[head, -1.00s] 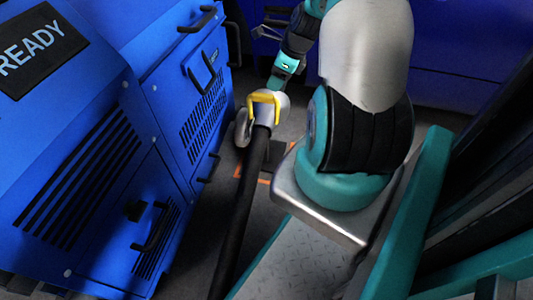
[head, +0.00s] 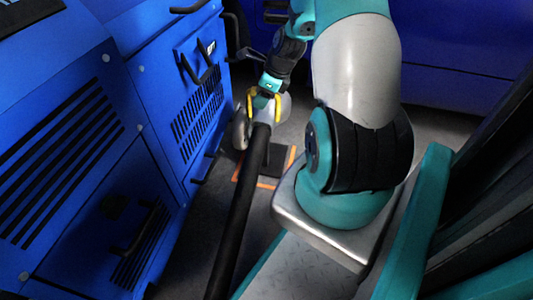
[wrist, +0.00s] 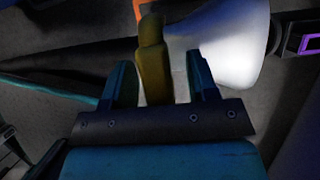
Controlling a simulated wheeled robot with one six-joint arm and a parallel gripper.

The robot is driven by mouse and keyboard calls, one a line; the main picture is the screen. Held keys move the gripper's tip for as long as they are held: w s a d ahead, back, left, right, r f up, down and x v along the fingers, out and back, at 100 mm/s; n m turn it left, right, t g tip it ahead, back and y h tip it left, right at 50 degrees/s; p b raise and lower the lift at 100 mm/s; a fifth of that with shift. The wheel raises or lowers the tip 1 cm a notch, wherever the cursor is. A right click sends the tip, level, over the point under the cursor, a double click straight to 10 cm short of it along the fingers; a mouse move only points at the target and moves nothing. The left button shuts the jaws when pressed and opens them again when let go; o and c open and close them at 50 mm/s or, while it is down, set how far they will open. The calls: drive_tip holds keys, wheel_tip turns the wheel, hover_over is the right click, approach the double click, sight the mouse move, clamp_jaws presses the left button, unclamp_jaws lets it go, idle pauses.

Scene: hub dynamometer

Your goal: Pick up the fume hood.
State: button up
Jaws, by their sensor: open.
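The fume hood is a pale grey cone (head: 285,106) with a yellow handle (head: 250,108), on the end of a black hose (head: 237,215) beside the blue cabinets. In the wrist view its pale cone (wrist: 235,50) is at the upper right, and the yellow handle (wrist: 151,60) stands between my fingers. My gripper (wrist: 161,68) is open, one finger on each side of the handle. The left finger looks close to it and the right has a gap; contact is unclear. In the head view my gripper (head: 266,93) is at the handle, its fingertips mostly hidden.
Blue cabinets (head: 175,95) with black handles and vents line the left. A dark floor plate with an orange border (head: 268,185) lies below the hood. A blue wall or vehicle side (head: 450,65) closes off the back. Grey floor shows behind my arm.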

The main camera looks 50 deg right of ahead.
clamp_jaws()
idle(1.3)
drive_tip(key=shift+r, duration=0.15)
